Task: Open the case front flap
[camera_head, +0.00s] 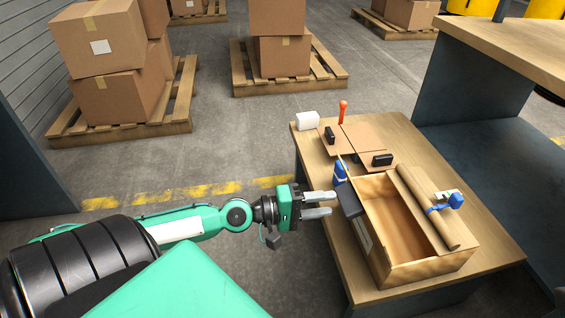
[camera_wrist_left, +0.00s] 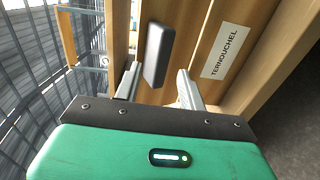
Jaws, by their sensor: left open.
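The wooden case (camera_head: 432,271) stands on the table, its inside showing from above. Its near left side carries a white label (camera_head: 362,235), which reads TERNOUCHEL in the wrist view (camera_wrist_left: 222,52). A dark grey block (camera_head: 349,202) sits at the upper left of that side. The block also shows in the wrist view (camera_wrist_left: 158,55), lying ahead of and between my fingers. My left gripper (camera_head: 321,204) is open and empty, just left of the block, with fingers pointing at it. I cannot tell whether they touch. The flap's outline is not clear. My right gripper is out of view.
A brown roll (camera_head: 428,207) lies along the case's right edge, beside a blue clamp-like part (camera_head: 455,201). Flat brown panels with black handles (camera_head: 382,160), an orange-topped tool (camera_head: 343,110) and a white block (camera_head: 307,121) lie behind. The table's front right (camera_head: 487,247) is bare.

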